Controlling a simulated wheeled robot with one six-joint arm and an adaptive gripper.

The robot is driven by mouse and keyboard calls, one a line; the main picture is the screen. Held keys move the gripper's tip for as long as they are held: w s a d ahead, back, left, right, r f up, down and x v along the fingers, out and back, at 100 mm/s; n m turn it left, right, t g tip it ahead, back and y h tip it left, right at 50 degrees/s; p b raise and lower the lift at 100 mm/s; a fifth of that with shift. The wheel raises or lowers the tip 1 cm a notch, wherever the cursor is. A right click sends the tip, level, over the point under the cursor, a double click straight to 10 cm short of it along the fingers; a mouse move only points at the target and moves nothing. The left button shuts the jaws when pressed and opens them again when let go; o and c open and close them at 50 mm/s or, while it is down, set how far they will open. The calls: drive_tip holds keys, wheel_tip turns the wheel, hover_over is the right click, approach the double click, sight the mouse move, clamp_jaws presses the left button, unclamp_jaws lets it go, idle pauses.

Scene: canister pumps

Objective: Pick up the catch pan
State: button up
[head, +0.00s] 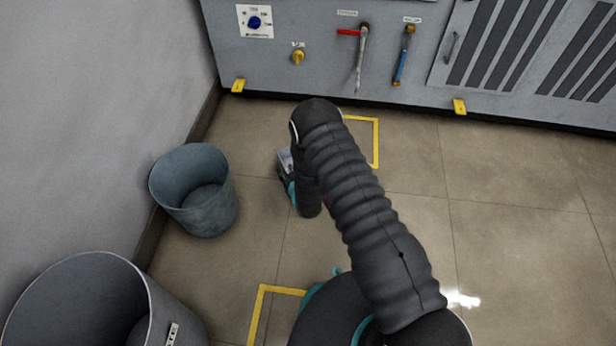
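I cannot make out a catch pan for certain. My black ribbed arm reaches up the middle of the head view and bends down at its far end, covering part of the floor there. A small light-grey piece (285,160) shows at the left of my wrist, above a teal band. I cannot tell whether it is part of my gripper or a thing behind it. My gripper's fingers are hidden behind the arm, so their opening and anything between them do not show.
A grey-blue bucket (203,215) stands by the left wall, with a larger grey bin (75,290) nearer. A grey cabinet (310,75) with a blue knob, a yellow knob and two levers lines the back. Yellow floor markings (376,145) show beside my arm. The tiled floor at right is clear.

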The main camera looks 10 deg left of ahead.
clamp_jaws()
drive_tip(key=shift+r, duration=0.2)
